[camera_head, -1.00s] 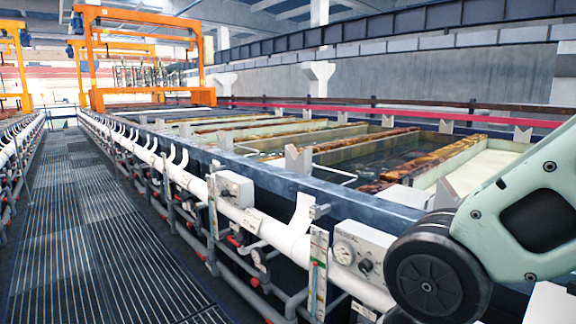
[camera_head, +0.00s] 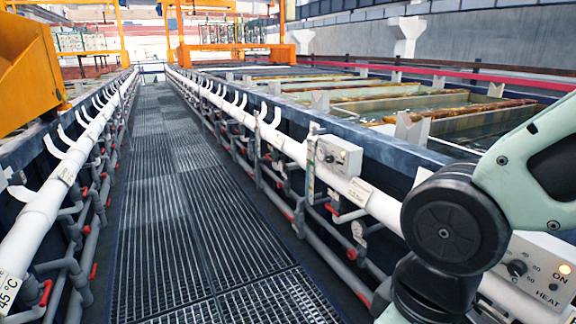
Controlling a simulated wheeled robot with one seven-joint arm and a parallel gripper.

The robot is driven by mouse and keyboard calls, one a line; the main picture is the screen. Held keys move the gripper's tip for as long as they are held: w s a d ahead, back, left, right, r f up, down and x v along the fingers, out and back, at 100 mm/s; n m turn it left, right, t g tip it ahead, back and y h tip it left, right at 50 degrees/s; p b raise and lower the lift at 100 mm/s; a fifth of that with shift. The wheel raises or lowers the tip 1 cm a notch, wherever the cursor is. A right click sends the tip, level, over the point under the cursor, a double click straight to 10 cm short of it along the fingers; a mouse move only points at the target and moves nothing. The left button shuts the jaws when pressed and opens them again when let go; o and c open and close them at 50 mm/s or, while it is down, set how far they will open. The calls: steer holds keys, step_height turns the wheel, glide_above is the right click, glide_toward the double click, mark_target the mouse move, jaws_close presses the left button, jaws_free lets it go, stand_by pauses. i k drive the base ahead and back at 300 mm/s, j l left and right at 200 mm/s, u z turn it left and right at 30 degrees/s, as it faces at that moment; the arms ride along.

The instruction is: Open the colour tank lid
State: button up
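A row of open plating tanks (camera_head: 440,125) runs along the right side, with brown-stained rims and dark liquid in some of them. I cannot tell which one is the colour tank, and no lid can be made out. Part of my pale green arm with a dark round joint shows at the lower right. My gripper is outside the view.
A grated walkway (camera_head: 190,200) runs straight ahead between two tank lines and looks clear. White pipes (camera_head: 275,140) with red-handled valves and control boxes (camera_head: 338,156) edge it. Orange gantry frames (camera_head: 285,54) stand at the far end, and an orange part (camera_head: 28,75) is at the upper left.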

mark_target(390, 130)
steer(key=i+j+u, duration=0.25)
steer(key=i, duration=0.3)
steer(key=i+j+u, duration=0.25)
steer(key=i, duration=0.35)
steer(key=i+j+u, duration=0.2)
steer(key=i, duration=0.4)
steer(key=i+l+z, duration=0.15)
steer(key=i+z, duration=0.3)
steer(key=i, duration=0.2)
steer(key=i+j+z, duration=0.1)
steer(key=i+z, duration=0.35)
steer(key=i, duration=0.25)
